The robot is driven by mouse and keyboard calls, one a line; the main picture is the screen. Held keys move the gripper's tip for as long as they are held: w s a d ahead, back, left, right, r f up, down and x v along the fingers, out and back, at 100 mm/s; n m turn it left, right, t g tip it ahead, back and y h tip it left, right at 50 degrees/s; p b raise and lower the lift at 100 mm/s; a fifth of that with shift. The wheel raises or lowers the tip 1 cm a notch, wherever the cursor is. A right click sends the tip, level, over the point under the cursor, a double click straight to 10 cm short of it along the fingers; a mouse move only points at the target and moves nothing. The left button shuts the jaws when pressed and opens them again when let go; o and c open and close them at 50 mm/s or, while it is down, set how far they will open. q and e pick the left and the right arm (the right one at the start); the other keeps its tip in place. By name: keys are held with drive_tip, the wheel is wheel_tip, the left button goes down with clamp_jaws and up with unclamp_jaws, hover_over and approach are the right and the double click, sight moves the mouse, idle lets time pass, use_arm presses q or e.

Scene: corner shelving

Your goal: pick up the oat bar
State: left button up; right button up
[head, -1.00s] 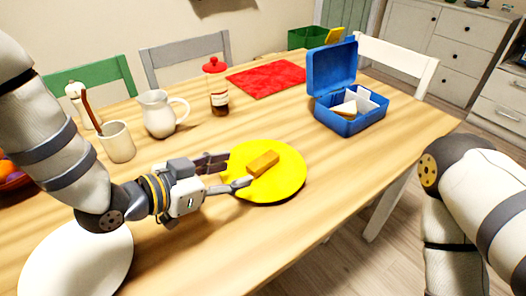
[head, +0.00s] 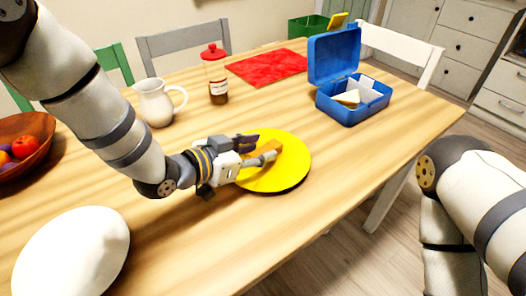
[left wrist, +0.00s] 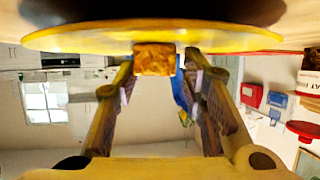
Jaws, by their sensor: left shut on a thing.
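The oat bar (head: 268,146) is a small golden-brown block over the yellow plate (head: 291,172), partly hidden by my fingers. My left gripper (head: 263,150) reaches in from the left, low over the plate, with its fingers closed on the bar. In the left wrist view the oat bar (left wrist: 154,59) shows between the fingertips, right by the yellow plate (left wrist: 75,40). I cannot tell whether the bar still touches the plate. My right gripper is out of view.
An open blue lunch box (head: 350,106) stands at the right back. A red-lidded jar (head: 217,80), a white jug (head: 156,103) and a red mat (head: 268,67) are behind. A white plate (head: 72,252) lies front left, a fruit bowl (head: 25,165) at left.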

use_arm(q)
drive_tip(key=shift+s+f, duration=0.3)
drive_tip(key=shift+f, duration=0.1)
drive_tip(key=shift+c, duration=1.3)
drive_tip(key=shift+r, duration=0.1)
